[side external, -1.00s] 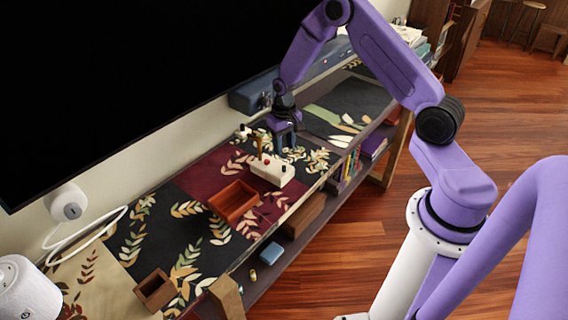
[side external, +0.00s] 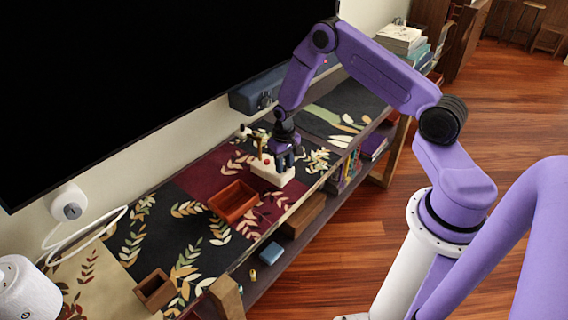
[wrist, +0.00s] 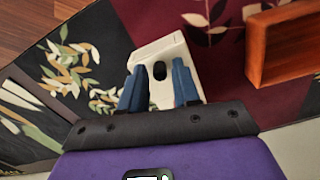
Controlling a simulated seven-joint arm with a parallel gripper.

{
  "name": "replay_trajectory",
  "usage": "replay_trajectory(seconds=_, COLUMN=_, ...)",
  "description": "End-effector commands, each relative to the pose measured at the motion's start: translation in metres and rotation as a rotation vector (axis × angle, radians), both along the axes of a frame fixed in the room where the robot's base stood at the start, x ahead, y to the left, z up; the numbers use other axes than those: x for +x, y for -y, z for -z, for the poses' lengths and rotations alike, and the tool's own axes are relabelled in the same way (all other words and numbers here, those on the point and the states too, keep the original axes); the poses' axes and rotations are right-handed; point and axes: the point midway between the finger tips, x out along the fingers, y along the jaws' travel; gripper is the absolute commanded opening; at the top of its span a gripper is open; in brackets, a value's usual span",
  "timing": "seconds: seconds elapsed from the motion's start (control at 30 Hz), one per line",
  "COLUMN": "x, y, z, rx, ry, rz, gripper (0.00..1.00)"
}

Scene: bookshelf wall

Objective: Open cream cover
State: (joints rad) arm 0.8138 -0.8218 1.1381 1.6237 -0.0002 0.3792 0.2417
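The cream cover appears to be part of the small cream box (side external: 266,170) on the patterned shelf top. A red spot and an upright wooden piece show on the box in the side view. In the wrist view the cream box (wrist: 152,52) has a dark oval on its face, between my fingers. My gripper (side external: 286,158) points down at the right end of the box. Its blue fingers (wrist: 160,90) are apart, one on each side of the dark oval, with nothing visibly gripped. Whether the fingertips touch the box is unclear.
An open reddish-brown tray (side external: 233,201) sits close to the box, nearer the camera. A small brown box (side external: 155,290) stands at the near end. A blue device (side external: 256,93) and the large black screen (side external: 150,80) stand behind. Patterned cloth between them is mostly clear.

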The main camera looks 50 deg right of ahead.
Motion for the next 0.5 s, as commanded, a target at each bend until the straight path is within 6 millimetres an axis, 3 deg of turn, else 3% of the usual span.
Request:
replay_trajectory(seconds=0.03, x=0.0, y=0.0, z=0.0, rx=0.0, ry=0.0, rz=0.0, gripper=0.13)
replay_trajectory(seconds=0.07, x=0.0, y=0.0, z=0.0, rx=0.0, ry=0.0, rz=0.0, gripper=0.03)
replay_trajectory(seconds=0.1, x=0.0, y=0.0, z=0.0, rx=0.0, ry=0.0, rz=0.0, gripper=0.0)
replay_trajectory(seconds=0.33, x=-0.003, y=0.0, z=0.0, rx=0.0, ry=-0.001, rz=0.0, gripper=0.0)
replay_trajectory(seconds=0.5, x=-0.022, y=0.0, z=0.0, rx=0.0, ry=-0.004, rz=-0.001, gripper=0.0)
